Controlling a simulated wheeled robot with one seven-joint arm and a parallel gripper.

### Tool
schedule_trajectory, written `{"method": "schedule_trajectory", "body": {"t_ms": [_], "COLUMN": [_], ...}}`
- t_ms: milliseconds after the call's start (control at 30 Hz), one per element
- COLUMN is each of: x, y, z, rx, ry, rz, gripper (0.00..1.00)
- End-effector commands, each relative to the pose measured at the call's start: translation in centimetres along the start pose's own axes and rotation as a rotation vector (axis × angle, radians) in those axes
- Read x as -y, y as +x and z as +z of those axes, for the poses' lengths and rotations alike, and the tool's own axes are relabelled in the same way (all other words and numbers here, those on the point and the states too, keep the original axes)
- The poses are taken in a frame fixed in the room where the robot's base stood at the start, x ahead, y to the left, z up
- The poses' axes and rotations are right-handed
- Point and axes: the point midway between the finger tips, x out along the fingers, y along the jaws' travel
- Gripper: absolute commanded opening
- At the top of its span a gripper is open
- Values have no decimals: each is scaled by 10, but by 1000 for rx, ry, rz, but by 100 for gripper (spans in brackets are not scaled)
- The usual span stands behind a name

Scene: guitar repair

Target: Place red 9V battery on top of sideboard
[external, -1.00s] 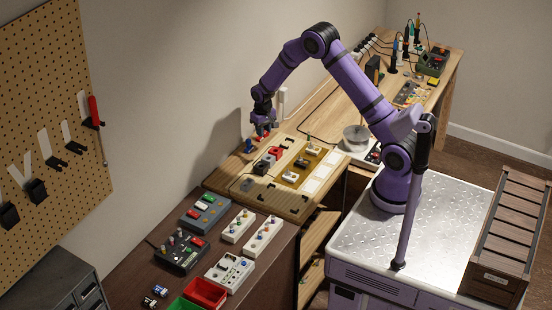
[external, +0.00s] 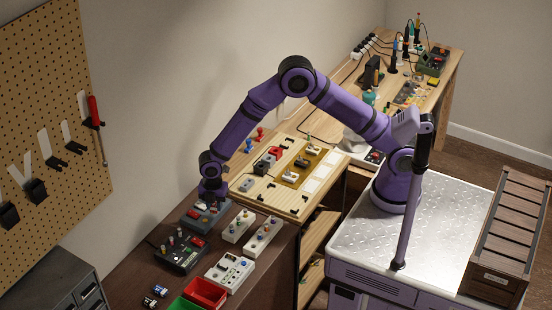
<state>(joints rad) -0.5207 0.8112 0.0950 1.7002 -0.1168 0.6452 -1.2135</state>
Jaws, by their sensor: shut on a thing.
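My gripper (external: 211,192) points down over the grey pedal (external: 219,211) at the back end of the dark brown sideboard (external: 270,281). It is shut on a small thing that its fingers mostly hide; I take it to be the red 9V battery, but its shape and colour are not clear. I cannot tell whether the held thing touches the pedal or is above it. Small red and white blocks lie on the pedal beside the fingers.
A black pedal (external: 178,254), two narrow white pedals, a larger white pedal (external: 230,270), and red (external: 206,292) and green bins crowd the sideboard. The wooden bench (external: 245,186) adjoins behind it, with red (external: 261,133) and blue (external: 249,144) upright pieces near the wall.

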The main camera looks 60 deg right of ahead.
Motion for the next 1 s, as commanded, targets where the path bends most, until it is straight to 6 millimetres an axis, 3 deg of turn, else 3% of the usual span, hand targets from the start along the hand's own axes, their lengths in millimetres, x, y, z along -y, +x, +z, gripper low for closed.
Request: {"method": "schedule_trajectory", "body": {"t_ms": [33, 300, 500, 600, 767, 1000], "x": [3, 32, 58, 66, 69, 30], "y": [3, 11, 15, 16, 18, 23], "z": [-27, -148, -212, -231, -246, -262], "rx": [0, 0, 1, 1, 2, 2], "ry": [-116, -723, -1066, -1169, -1244, -1250], "rz": [0, 4, 9, 9, 10, 12], "gripper": [4, 4, 4, 4, 4, 4]}}
